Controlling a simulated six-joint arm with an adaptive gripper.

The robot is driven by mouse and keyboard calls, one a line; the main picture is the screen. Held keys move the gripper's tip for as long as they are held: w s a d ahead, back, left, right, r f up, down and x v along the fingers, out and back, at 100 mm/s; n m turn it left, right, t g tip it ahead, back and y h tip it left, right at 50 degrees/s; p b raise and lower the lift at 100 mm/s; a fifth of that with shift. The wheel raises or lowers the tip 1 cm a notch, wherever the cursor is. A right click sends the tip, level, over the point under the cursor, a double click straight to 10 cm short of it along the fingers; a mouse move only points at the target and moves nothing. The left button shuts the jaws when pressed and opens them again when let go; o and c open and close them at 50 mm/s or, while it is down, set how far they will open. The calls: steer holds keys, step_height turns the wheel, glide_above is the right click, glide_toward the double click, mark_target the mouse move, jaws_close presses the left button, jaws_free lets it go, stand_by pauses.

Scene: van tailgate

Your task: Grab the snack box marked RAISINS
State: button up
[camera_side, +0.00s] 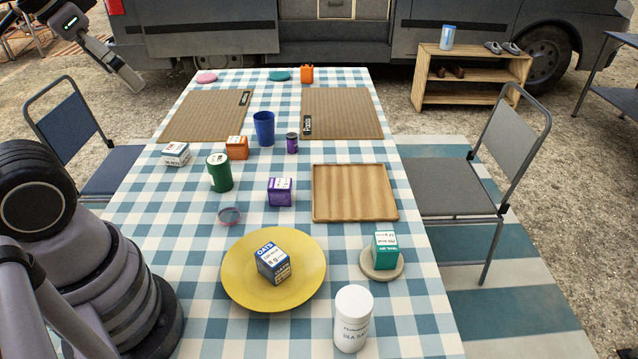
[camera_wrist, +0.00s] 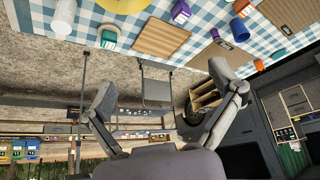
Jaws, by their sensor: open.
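Several small snack boxes stand on the checked table; the word RAISINS is not legible on any of them. A purple box (camera_side: 280,191) stands left of the wooden tray and also shows in the wrist view (camera_wrist: 180,13). An orange box (camera_side: 236,148) and a white box (camera_side: 176,154) stand farther back on the left. A blue box marked OATS (camera_side: 273,264) is on a yellow plate (camera_side: 240,284). A teal box (camera_side: 385,249) is on a round coaster (camera_side: 367,270). My gripper (camera_wrist: 163,75) is open and empty, its fingers wide apart, away from the boxes.
A green can (camera_side: 219,172), a blue cup (camera_side: 264,129), a small purple jar (camera_side: 292,143) and a white canister (camera_side: 352,318) stand among the boxes. The wooden tray (camera_side: 354,192) is empty. Chairs flank the table, and a van (camera_side: 200,30) is behind it.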

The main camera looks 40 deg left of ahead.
steer(key=m+t+y, duration=0.5)
steer(key=m+y, duration=0.4)
steer(key=m, duration=1.9)
glide_above(280, 184)
steer(key=s+d, duration=0.7)
steer(key=s, duration=0.2)
step_height(280, 184, down, 32)
steer(key=shift+g, duration=0.3)
steer(key=x, duration=0.8)
steer(key=shift+w+d, duration=0.15)
steer(key=x, duration=0.5)
steer(key=shift+w+f, duration=0.2)
steer(key=shift+f, duration=0.25)
